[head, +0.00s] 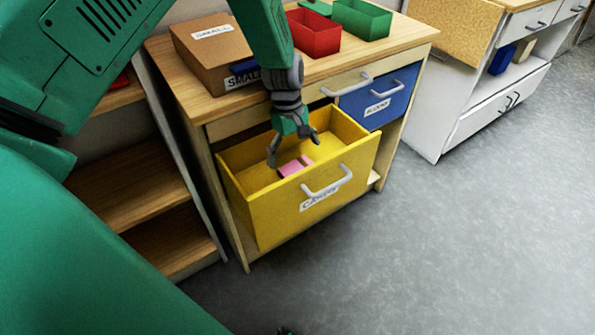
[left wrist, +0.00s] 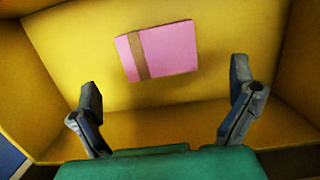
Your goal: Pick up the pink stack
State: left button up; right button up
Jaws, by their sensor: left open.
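The pink stack (head: 292,166) lies on the floor of the open yellow drawer (head: 322,198). In the left wrist view the pink stack (left wrist: 172,52) is a flat pink block with a brown band around it, ahead of the fingertips and between their lines. My left gripper (head: 293,148) reaches down into the drawer, just above the stack. Its two fingers are spread wide and hold nothing, as the left wrist view also shows (left wrist: 166,100). A gap shows between the fingers and the stack. My right gripper is not in view.
The drawer's walls surround the gripper closely. On the wooden table top (head: 385,48) stand a cardboard box (head: 205,55), a red bin (head: 314,34) and a green bin (head: 362,19). A blue drawer (head: 383,97) is beside the yellow one. Grey floor (head: 460,240) is clear at right.

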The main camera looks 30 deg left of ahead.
aim_at(297, 167)
pick_arm(q)
jog(key=f, duration=0.2)
jog(key=d+f+b, duration=0.1)
jog(key=f, duration=0.1)
jog(key=shift+s+f, duration=0.1)
jog(key=shift+f, duration=0.15)
jog(key=shift+d+f, duration=0.1)
jog(key=shift+d, duration=0.2)
jog(key=shift+a, duration=0.3)
jog(key=c, duration=1.2)
jog(key=shift+a, duration=0.1)
jog(key=shift+c, duration=0.3)
jog(key=shift+f, duration=0.1)
